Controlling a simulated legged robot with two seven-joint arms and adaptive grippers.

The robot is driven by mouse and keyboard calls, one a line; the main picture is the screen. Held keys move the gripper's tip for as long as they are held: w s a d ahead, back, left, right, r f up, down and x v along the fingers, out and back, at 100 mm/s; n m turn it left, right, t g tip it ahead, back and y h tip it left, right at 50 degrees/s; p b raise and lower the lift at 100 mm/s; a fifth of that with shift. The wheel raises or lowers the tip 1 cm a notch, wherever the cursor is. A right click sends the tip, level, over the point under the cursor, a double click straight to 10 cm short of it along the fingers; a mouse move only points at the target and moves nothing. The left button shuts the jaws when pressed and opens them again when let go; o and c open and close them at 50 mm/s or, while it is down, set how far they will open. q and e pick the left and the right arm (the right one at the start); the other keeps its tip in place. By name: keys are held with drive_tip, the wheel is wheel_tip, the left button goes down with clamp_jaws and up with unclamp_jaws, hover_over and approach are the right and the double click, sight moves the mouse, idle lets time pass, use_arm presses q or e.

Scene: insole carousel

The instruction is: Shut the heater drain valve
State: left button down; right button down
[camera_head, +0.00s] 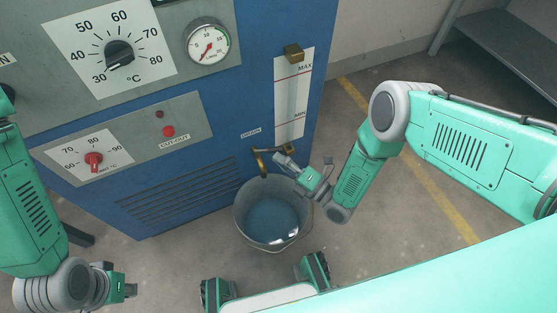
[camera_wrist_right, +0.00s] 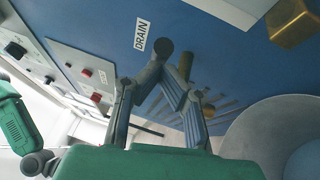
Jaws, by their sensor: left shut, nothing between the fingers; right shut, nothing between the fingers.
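The brass drain valve (camera_head: 260,163) sticks out of the lower right of the blue heater cabinet, below the DRAIN label (camera_head: 250,132). My right gripper (camera_head: 282,158) is shut and empty, its tip close beside the valve on the right. The lever's exact position is partly hidden. My left gripper (camera_head: 131,290) is shut and empty at the lower left, far from the valve.
A grey bucket (camera_head: 242,222) with water in it stands on the floor under the valve. A sight gauge (camera_head: 290,95) marked MAX and MIN is above. Dials and a red cut-out button (camera_head: 168,131) are on the panel. A shelf (camera_head: 510,45) stands at the upper right.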

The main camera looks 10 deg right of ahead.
use_arm(q)
drive_tip(key=shift+f+b, duration=0.5)
drive_tip(key=shift+f, duration=0.1)
use_arm(e)
drive_tip(key=w+n+g+y, duration=0.1)
drive_tip(key=n+g+y, duration=0.1)
drive_tip(key=g+y, duration=0.1)
drive_tip(key=shift+w+d+n, duration=0.3)
drive_tip(key=shift+w+d, duration=0.2)
drive_tip(key=shift+w, duration=0.1)
